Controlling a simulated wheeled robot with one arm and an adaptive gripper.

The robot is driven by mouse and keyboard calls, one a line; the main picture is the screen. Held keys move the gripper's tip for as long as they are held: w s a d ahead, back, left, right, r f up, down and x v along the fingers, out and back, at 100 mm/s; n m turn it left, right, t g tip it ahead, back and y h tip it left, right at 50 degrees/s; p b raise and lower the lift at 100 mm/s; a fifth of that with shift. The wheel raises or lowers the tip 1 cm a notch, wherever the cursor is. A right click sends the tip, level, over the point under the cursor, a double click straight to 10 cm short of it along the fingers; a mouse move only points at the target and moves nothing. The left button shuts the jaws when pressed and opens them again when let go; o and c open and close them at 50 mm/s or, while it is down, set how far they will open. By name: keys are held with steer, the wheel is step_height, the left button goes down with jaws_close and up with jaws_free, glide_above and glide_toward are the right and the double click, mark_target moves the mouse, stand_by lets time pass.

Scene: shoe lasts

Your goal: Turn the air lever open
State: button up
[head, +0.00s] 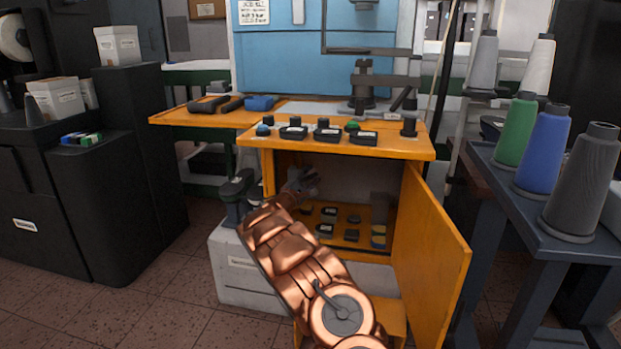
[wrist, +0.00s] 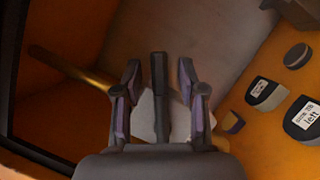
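In the wrist view a dark upright bar, which looks like the air lever (wrist: 160,100), stands between my two fingers. Gaps show on both sides of it, so neither finger visibly touches it. A brass pipe (wrist: 68,68) runs slantwise behind the fingers from the upper left. My gripper (wrist: 159,74) is open, with purple-grey pads facing each other. In the head view my gripper (head: 301,181) reaches into the left part of the orange cabinet (head: 262,180). The lever cannot be made out there, and my copper arm covers part of the opening.
Several dark shoe lasts, one (wrist: 303,122) labelled "left", lie on the cabinet's inner shelf to the right. The cabinet door (head: 432,240) hangs open on the right. The orange worktop (head: 330,147) overhangs my gripper. Thread cones (head: 543,148) stand on a table at right.

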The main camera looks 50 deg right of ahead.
steer(key=v, duration=1.2)
steer(key=shift+c, duration=0.3)
